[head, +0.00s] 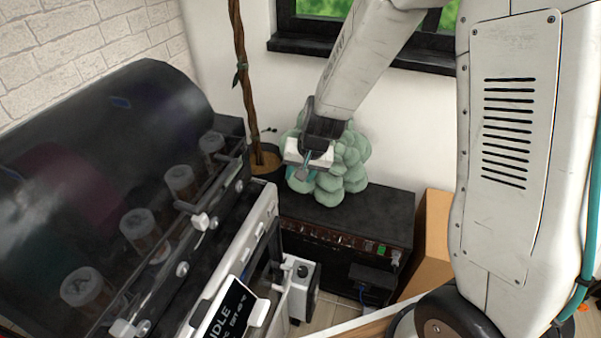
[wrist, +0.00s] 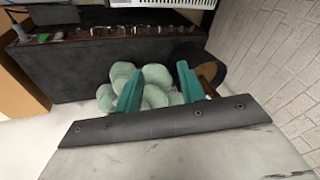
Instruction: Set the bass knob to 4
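The black amplifier (head: 352,211) stands against the back wall, below my gripper, in the head view. Its control panel (head: 335,245) carries a row of small knobs, with green and red switches at the right end. The amplifier (wrist: 75,72) also shows in the wrist view, turned over, with the knob row (wrist: 110,31) along its edge. The knobs are too small to tell which is bass or where it points. My gripper (head: 305,168) is above the amplifier, in front of a plant. Its two teal fingers (wrist: 158,68) are apart and empty, clear of the knobs.
A pale green plant (head: 345,165) sits at the amplifier's back. A potted trunk (head: 266,160) stands to its left. A large dark-hooded machine (head: 110,150) fills the left. A small white-and-black box (head: 301,285) stands before the amplifier, and a cardboard box (head: 436,230) to its right.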

